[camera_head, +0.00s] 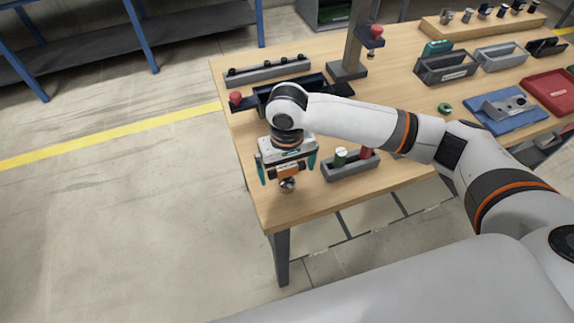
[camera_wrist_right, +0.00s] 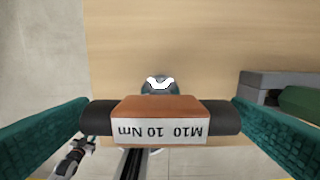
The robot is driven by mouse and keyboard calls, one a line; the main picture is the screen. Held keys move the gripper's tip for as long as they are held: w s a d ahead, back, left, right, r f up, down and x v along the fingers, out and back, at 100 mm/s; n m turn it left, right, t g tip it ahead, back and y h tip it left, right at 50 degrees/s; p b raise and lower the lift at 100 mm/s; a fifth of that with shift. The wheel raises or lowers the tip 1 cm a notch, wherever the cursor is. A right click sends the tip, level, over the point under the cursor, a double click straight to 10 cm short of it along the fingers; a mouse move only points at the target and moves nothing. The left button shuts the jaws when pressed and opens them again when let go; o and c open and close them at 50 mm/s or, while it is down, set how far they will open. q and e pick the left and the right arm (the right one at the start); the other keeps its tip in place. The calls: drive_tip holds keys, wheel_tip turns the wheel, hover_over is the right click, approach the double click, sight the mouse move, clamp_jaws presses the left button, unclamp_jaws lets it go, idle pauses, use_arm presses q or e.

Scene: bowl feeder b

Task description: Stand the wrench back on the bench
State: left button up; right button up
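The wrench (camera_head: 289,171) has an orange-brown grip block with black bar ends and a silver round part (camera_head: 287,185) below it. In the right wrist view the wrench (camera_wrist_right: 158,118) shows a white label reading "M10 10 Nm". My right gripper (camera_head: 287,167) has its teal fingers at the two ends of the bar, seemingly touching both. It is over the near left part of the wooden bench (camera_head: 330,209). I cannot tell whether the wrench's lower end touches the bench. My left gripper does not show in the head view.
A grey tray (camera_head: 345,171) with a green and a red item stands just right of the gripper. A black holder (camera_head: 262,98) and a grey rail (camera_head: 268,70) lie behind. The bench's left and front edges are close. Bare wood lies around the wrench.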

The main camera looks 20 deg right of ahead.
wheel_tip(320, 180, up, 12)
drive_tip(key=b, duration=0.1)
drive_tip(key=shift+r, duration=0.2)
idle(0.3)
